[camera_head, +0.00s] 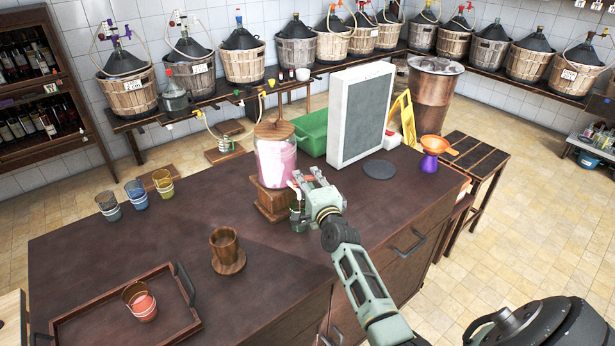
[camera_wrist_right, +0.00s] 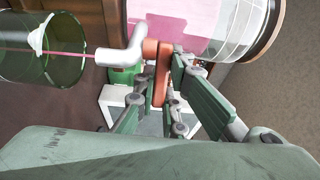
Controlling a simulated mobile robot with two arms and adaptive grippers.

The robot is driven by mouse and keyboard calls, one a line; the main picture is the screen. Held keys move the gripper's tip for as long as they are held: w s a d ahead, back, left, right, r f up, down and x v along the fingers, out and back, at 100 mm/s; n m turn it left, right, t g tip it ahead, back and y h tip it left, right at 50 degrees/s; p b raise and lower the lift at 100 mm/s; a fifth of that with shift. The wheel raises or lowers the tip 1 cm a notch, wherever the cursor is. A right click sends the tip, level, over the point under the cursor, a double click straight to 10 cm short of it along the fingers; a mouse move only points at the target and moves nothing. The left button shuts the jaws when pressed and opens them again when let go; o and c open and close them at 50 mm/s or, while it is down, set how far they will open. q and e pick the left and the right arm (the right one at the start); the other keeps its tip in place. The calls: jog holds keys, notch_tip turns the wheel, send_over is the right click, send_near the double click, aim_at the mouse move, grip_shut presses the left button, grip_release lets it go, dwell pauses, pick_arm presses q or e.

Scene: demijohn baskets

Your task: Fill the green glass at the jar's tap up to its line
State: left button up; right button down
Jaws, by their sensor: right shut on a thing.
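The glass jar (camera_head: 276,160) of pink liquid stands on a wooden stand (camera_head: 275,205) at the counter's far side. My right gripper (camera_head: 316,183) is at the jar's tap. In the right wrist view, my right gripper (camera_wrist_right: 172,88) is shut on the orange-red tap handle (camera_wrist_right: 155,82). A thin pink stream runs from the white spout (camera_wrist_right: 122,54) into the green glass (camera_wrist_right: 45,65). The green glass (camera_head: 298,220) stands under the tap, partly hidden by my gripper. A white mark shows on it; the liquid level cannot be made out. My left gripper is out of view.
Grey (camera_head: 109,206), blue (camera_head: 137,194) and yellow (camera_head: 163,183) glasses stand at the left. A wooden cup (camera_head: 225,247) and a tray (camera_head: 72,318) with a red glass (camera_head: 140,302) are nearer. A grey-white panel (camera_head: 360,115) stands right of the jar.

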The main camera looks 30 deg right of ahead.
jog(key=c, duration=1.8)
grip_release()
jog(key=shift+s+a+f, duration=0.1)
jog(key=shift+s+a, duration=0.15)
jog(key=shift+s, duration=0.25)
jog(key=v, duration=1.1)
jog(key=shift+d, duration=0.1)
